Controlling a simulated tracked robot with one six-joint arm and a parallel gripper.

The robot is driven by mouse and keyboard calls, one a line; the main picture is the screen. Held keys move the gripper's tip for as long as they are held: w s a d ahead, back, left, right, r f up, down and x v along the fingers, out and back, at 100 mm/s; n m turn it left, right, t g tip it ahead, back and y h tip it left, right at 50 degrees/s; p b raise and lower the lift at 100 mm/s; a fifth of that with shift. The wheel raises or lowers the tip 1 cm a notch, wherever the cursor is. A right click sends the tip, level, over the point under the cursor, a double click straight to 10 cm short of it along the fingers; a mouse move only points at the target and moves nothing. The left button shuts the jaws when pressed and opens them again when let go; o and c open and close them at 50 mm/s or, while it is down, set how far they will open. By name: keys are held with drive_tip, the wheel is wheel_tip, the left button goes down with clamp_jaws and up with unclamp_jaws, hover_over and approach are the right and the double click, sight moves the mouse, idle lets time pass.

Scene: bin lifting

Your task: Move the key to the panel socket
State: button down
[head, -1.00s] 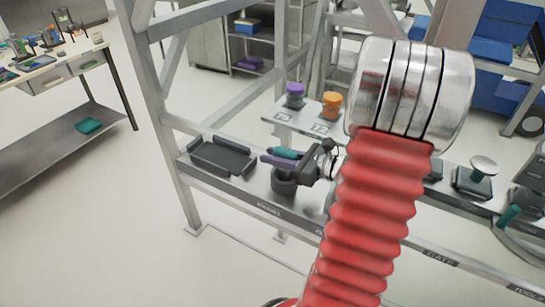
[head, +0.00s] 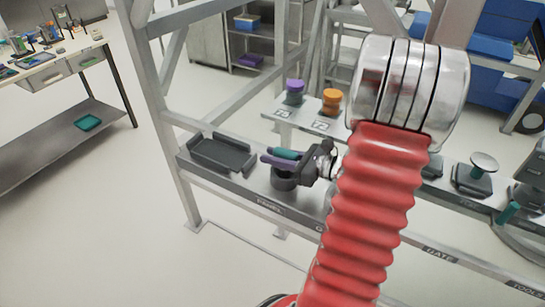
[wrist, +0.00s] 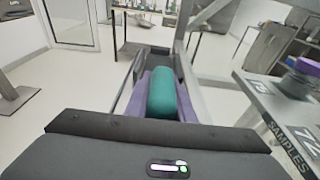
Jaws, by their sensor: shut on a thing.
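My gripper (head: 268,157) is shut on a teal handle, which I take to be the key (head: 287,153). In the wrist view the key (wrist: 164,95) lies between the purple fingers (wrist: 138,100). The gripper points left over the shelf labelled PANEL. A dark round socket-like piece (head: 283,182) stands on the shelf directly below the fingers. The key's lower end is hidden, so I cannot tell whether it touches or sits in that piece.
A dark open tray (head: 222,153) lies on the shelf left of the gripper. Purple (head: 294,92) and orange (head: 333,101) jars stand on the shelf behind. A steel frame post (head: 160,120) rises at the left. A round-topped knob (head: 484,165) stands to the right.

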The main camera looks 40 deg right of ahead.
drive_tip(key=shift+f, duration=0.3)
idle(0.5)
drive_tip(key=c, duration=1.4)
unclamp_jaws()
drive_tip(key=shift+c, duration=0.2)
drive_tip(key=shift+o, duration=0.5)
drive_tip(key=o, duration=0.4)
drive_tip(key=shift+o, duration=0.2)
drive_tip(key=shift+w+r, duration=0.1)
wheel_tip(320, 180, up, 9)
drive_tip(key=shift+a, duration=0.15)
